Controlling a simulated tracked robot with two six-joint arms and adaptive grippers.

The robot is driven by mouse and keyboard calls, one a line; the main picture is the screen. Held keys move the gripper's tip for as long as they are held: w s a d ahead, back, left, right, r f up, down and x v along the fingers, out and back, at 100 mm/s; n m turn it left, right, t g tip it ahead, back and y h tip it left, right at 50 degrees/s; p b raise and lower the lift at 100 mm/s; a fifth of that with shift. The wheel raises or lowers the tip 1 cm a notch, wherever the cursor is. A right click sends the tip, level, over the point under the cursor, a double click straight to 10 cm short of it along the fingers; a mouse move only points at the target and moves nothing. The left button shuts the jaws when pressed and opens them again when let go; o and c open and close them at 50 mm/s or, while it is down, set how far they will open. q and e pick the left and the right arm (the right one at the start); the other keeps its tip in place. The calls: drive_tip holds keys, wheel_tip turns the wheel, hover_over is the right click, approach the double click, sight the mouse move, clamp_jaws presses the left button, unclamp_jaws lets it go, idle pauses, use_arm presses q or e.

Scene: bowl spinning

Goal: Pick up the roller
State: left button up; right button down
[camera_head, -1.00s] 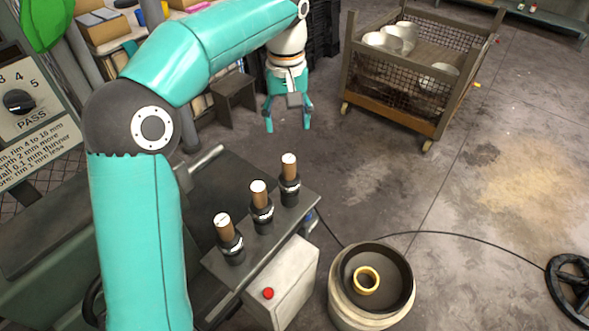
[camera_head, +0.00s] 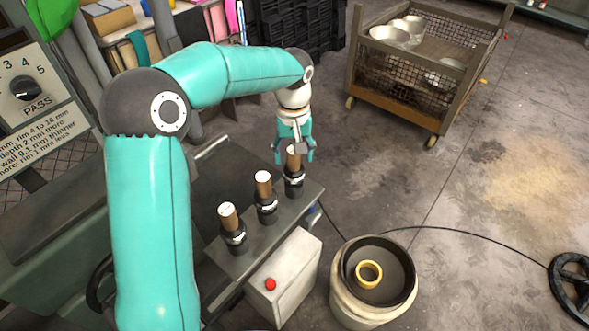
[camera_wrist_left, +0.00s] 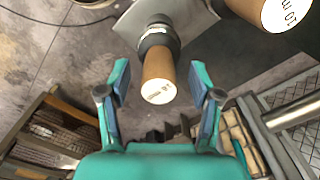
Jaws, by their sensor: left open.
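Three rollers with brown handles and white labelled ends stand upright in dark holders on a grey shelf: the near one (camera_head: 229,220), the middle one (camera_head: 264,186) and the far one (camera_head: 294,170). My left gripper (camera_head: 294,154) points down at the top of the far roller, open, with a finger to each side in the picture. In the left wrist view, the far roller (camera_wrist_left: 159,72) shows between the two open fingers (camera_wrist_left: 158,82), with a gap on both sides. Another roller (camera_wrist_left: 286,10), its end marked "10 m", is cut off at upper right. My right gripper is not in view.
A grey box with a red button (camera_head: 271,284) stands in front of the shelf (camera_head: 237,264). A round tub (camera_head: 345,295) with a yellow ring (camera_head: 368,274) is at right. A mesh crate with metal bowls (camera_head: 420,75) is behind.

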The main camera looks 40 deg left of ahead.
sight(294, 172)
use_arm(q)
drive_tip(key=shift+f, duration=1.5)
drive_tip(key=shift+w+r, duration=0.1)
clamp_jaws()
